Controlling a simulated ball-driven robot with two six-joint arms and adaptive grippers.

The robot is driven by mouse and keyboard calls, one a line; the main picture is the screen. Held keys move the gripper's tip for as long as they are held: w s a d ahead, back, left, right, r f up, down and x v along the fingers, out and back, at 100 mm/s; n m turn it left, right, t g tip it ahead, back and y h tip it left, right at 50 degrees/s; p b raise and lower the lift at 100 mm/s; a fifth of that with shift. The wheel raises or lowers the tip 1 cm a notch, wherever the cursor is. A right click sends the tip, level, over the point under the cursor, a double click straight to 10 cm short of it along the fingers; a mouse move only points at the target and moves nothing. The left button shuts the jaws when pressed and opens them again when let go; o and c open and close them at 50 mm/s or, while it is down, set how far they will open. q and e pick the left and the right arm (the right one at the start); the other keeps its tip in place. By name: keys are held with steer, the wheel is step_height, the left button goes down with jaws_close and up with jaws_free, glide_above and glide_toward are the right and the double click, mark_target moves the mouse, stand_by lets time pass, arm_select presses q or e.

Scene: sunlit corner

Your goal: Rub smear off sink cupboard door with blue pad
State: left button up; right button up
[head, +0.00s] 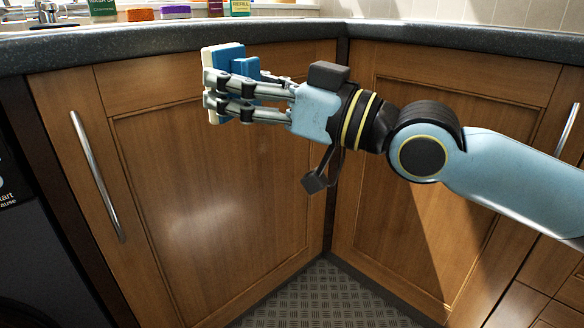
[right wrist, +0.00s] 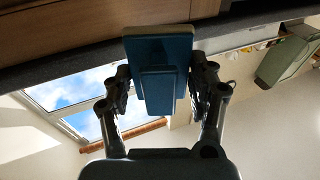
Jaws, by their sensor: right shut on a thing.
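The blue pad (head: 228,58) has a pale face on its left side and a blue block grip at the back. My right gripper (head: 228,95) is shut on the pad's grip and holds it upright in front of the upper part of the left cupboard door (head: 270,190). In the right wrist view the pad (right wrist: 160,75) sits between the two fingers. I cannot tell whether the pad touches the door. A whitish, hazy smear (head: 205,225) shows on the lower middle of that door, below and apart from the pad. My left gripper is not in view.
A dark worktop (head: 435,42) runs above the doors, with an orange sponge (head: 140,14), a purple sponge (head: 175,10) and bottles on it. A metal handle (head: 97,175) stands out at the door's left. A dark appliance (head: 40,260) is at far left.

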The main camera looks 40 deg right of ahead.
steer(key=w+d+f+m+t+h, duration=0.1)
steer(key=w+d+f+m+h, duration=0.25)
steer(key=w+d+f, duration=0.4)
steer(key=t+h, duration=0.1)
steer(key=h, duration=0.2)
glide_toward(258, 144)
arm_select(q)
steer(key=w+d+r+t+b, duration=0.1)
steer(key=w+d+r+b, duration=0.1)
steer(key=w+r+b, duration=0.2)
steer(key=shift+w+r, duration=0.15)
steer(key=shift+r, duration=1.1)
arm_select(e)
steer(key=shift+m, duration=0.35)
steer(key=shift+w+a+r, duration=0.1)
steer(key=shift+w+r, duration=0.1)
steer(key=shift+w, duration=0.6)
steer(key=shift+w+a+r, duration=0.15)
steer(key=shift+w+r, duration=0.05)
steer(key=shift+w, duration=0.65)
steer(key=shift+w+a+r, duration=0.1)
steer(key=shift+w+r, duration=0.15)
steer(key=shift+w, duration=0.55)
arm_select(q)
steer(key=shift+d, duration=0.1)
